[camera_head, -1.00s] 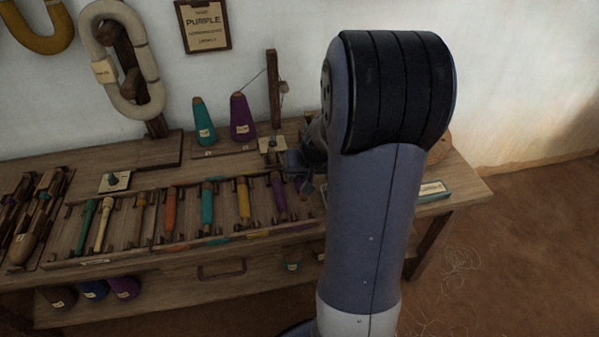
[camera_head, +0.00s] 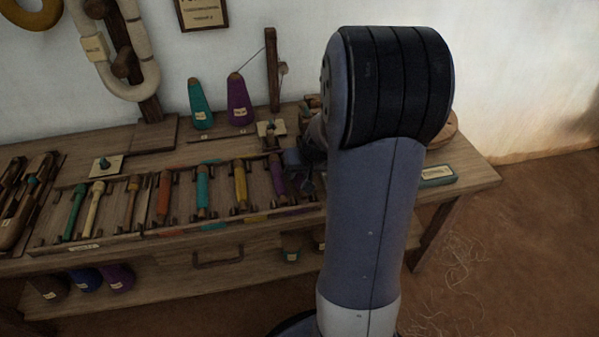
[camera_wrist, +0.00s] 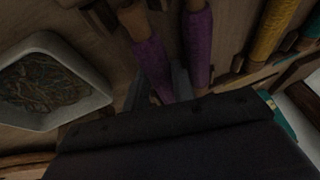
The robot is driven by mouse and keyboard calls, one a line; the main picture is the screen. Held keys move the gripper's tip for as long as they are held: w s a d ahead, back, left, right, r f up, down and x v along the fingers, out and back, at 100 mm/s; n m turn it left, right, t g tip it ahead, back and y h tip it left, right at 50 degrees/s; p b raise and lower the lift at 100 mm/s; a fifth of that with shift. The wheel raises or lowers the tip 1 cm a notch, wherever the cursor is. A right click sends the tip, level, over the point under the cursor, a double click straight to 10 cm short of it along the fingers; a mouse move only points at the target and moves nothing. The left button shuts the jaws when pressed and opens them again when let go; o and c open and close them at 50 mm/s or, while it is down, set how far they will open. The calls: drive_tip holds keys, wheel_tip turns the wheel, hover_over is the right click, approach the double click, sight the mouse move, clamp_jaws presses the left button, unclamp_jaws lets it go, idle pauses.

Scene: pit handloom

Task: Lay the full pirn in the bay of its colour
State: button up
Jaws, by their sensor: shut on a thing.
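My gripper (camera_wrist: 160,88) is shut on a purple pirn (camera_wrist: 152,62), seen slightly tilted in the wrist view. A second purple pirn (camera_wrist: 198,50) lies close beside it; whether they touch I cannot tell. In the head view that second pirn (camera_head: 277,175) is at the right end of the row in the pirn rack (camera_head: 140,236). My gripper (camera_head: 308,178) is just right of it, largely hidden by my arm, and the held pirn cannot be made out there. The yellow pirn (camera_head: 241,186) is left of the purple one; it also shows in the wrist view (camera_wrist: 272,30).
Teal (camera_head: 200,104) and purple (camera_head: 240,100) cones stand behind the rack, near an upright wooden post (camera_head: 273,70). Teal (camera_head: 203,190), orange (camera_head: 164,196) and other pirns fill the row. A pale tray (camera_wrist: 100,98) of tangled thread is beside my gripper. A wall sign (camera_head: 203,12) is partly cut off.

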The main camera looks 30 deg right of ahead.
drive_tip(key=o, duration=1.1)
drive_tip(key=shift+c, duration=0.2)
drive_tip(key=shift+o, duration=0.5)
drive_tip(key=shift+o, duration=1)
wheel_tip(320, 180, up, 8)
drive_tip(key=p, duration=0.6)
drive_tip(key=shift+f, duration=0.15)
